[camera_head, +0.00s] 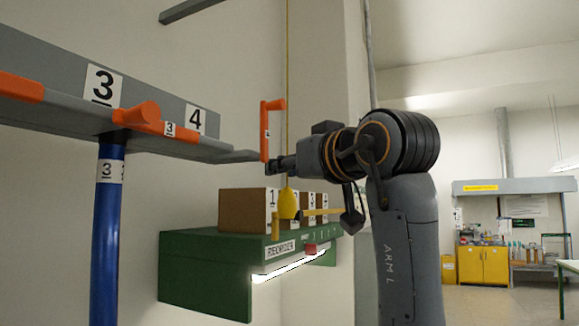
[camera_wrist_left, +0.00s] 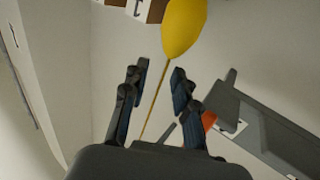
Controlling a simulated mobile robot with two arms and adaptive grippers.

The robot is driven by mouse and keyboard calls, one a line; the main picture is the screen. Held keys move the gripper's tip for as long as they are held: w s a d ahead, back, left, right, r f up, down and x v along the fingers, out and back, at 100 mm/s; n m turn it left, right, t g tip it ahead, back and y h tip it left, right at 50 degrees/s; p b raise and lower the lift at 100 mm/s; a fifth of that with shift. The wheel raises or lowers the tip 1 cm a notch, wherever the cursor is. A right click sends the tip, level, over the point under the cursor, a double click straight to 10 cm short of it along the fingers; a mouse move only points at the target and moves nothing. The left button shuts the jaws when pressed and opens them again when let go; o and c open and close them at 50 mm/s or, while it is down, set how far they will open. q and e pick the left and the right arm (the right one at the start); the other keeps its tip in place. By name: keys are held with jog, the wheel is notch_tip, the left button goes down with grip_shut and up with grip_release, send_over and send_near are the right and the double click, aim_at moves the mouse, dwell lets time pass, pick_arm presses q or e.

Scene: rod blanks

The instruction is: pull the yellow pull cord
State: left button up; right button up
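The yellow pull cord (camera_head: 287,80) hangs straight down from above in the head view and ends in a yellow bulb-shaped knob (camera_head: 289,203). My left gripper (camera_head: 277,166) is at the cord, just above the knob. In the left wrist view, the two fingers of my left gripper (camera_wrist_left: 159,72) are apart. The cord (camera_wrist_left: 152,110) shows in the gap between them, and the knob (camera_wrist_left: 183,28) is just past the fingertips. I cannot tell whether a finger touches the cord. My right gripper is not in view.
An upright orange handle (camera_head: 265,130) is close to my left gripper. A grey ledge (camera_head: 60,108) with another orange handle (camera_head: 150,121) and a blue pipe (camera_head: 106,200) are at left. Numbered boxes (camera_head: 243,210) stand on a green shelf (camera_head: 205,280) below. Open floor lies right.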

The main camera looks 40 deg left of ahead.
pick_arm(q)
grip_shut()
jog(key=shift+f, duration=0.15)
jog(key=shift+f+b, duration=0.8)
jog(key=shift+f, duration=0.05)
jog(key=shift+o, duration=0.6)
grip_release()
jog(key=shift+r, duration=0.1)
